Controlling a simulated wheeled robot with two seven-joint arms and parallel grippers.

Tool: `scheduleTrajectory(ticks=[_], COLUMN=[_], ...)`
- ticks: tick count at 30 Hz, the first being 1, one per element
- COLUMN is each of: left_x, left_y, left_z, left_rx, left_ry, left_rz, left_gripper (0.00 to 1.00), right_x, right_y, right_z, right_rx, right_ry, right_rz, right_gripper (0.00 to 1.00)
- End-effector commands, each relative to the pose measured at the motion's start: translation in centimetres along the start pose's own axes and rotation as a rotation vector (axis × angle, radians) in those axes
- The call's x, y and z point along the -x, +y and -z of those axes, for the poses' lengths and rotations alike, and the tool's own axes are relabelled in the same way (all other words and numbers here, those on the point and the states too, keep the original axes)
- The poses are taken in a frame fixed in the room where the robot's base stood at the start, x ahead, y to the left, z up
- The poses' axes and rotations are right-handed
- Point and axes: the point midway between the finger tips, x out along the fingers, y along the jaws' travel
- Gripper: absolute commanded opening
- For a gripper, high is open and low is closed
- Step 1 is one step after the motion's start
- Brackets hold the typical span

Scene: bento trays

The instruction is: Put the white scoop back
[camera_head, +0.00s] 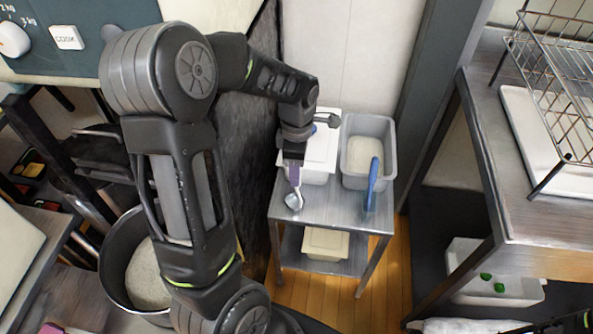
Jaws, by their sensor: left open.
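A scoop with a pale, shiny bowl (294,201) is at the front left of the small metal table (340,212). A purplish, handle-like part rises from it toward my left gripper (294,162). My left gripper points down from above and is open right at that part. I cannot tell whether its fingers touch it. A white container (322,150) stands behind the gripper, partly hidden by it. My right gripper is not in view.
A grey bin (382,128) with pale grain stands on the small table, with a blue scoop (371,182) leaning at its front. A large pot (118,262) is at lower left. A metal table (530,205) with a wire rack (560,75) is at right.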

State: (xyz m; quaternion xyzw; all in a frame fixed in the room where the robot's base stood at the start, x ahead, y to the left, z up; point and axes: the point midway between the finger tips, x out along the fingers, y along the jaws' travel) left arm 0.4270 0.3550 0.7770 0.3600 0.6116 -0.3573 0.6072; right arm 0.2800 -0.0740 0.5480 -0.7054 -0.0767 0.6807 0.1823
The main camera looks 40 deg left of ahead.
Motion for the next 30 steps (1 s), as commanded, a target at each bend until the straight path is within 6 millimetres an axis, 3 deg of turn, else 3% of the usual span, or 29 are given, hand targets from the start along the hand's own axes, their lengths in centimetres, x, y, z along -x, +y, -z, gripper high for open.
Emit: scheduleTrajectory(ticks=[9,15,30], left_x=[6.5,9.7,10.6], left_y=[0.1,0.1,0.0], left_z=[0.0,0.0,0.0], left_rx=[0.001,-0.001,0.0], left_ry=[-0.002,-0.001,-0.001], left_rz=[-0.005,-0.003,0.0], left_gripper=[0.42,0.42,0.42], right_x=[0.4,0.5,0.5], right_y=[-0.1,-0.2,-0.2], right_z=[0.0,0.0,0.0], right_rx=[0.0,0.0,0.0], right_ry=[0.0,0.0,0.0], right_rz=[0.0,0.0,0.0], right_gripper=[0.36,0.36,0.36])
